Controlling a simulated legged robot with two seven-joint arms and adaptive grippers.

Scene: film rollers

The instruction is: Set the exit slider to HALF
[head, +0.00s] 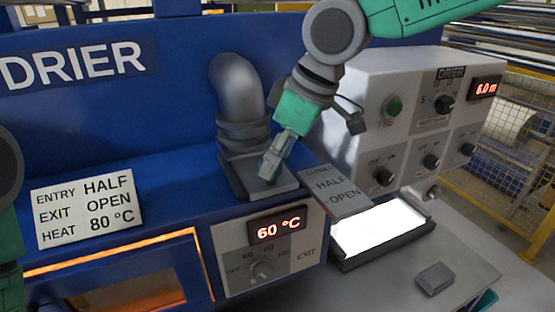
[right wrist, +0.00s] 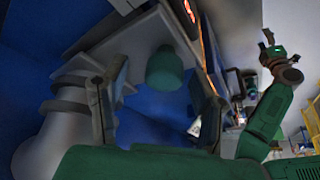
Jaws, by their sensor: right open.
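A grey scale plate (head: 336,190) lettered HALF and OPEN sits beside the base of the grey duct (head: 237,95); its first word is partly unreadable. My right gripper (head: 312,150) is over the duct's base plate, left of the lettering, with its fingers apart. In the right wrist view, a round green knob (right wrist: 165,68) shows between the spread fingers, next to a grey plate (right wrist: 130,45); I cannot tell whether they touch it. The knob is not clear in the head view. My left gripper (right wrist: 270,42) shows far off in the right wrist view, its jaws too small to judge.
A white sign (head: 84,208) reads ENTRY HALF, EXIT OPEN, HEAT 80 °C. A display (head: 277,230) reads 60 °C above a dial (head: 262,270) marked EXIT. A grey control box (head: 400,120) stands close right of my gripper. A small grey block (head: 435,279) lies on the table.

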